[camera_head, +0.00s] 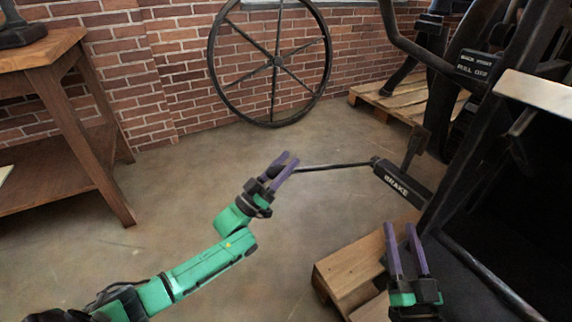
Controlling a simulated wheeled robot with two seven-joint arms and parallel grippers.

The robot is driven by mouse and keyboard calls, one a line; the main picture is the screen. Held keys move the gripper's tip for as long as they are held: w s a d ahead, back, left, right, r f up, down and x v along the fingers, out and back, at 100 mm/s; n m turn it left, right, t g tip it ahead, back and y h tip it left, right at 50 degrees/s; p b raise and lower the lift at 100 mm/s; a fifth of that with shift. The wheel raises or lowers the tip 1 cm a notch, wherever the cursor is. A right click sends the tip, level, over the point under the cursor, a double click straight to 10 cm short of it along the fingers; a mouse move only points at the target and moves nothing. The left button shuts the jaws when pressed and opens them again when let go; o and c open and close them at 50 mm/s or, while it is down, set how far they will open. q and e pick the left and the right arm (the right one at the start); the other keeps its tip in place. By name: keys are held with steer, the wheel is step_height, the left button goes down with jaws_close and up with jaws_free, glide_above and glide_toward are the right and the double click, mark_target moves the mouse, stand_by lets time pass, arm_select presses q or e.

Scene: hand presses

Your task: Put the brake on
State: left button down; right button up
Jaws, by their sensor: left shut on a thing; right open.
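The brake (401,182) is a black block marked "BRAKE" at the lower frame of the dark press. A thin dark lever rod (335,166) runs left from it, close to level, to my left gripper. My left gripper (284,168), with purple fingers on a green arm, is shut on the rod's free end; the fingers hide part of that end. My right gripper (406,238) is open and empty, fingers pointing up, at the lower right below the brake block.
The dark press (469,130) fills the right side, with a label plate (482,66) above. A wooden table (75,150) stands at left and a spoked wheel (275,123) leans on the brick wall. The floor between is clear.

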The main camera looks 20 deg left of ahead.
arm_select(q)
steer(key=shift+s+f, duration=0.1)
steer(key=shift+f, duration=0.4)
arm_select(e)
steer(key=shift+r, duration=0.35)
arm_select(q)
steer(key=shift+c, duration=2.1)
jaws_free()
steer(key=shift+f, duration=0.1)
steer(key=shift+r, duration=0.2)
steer(key=shift+a, duration=0.1)
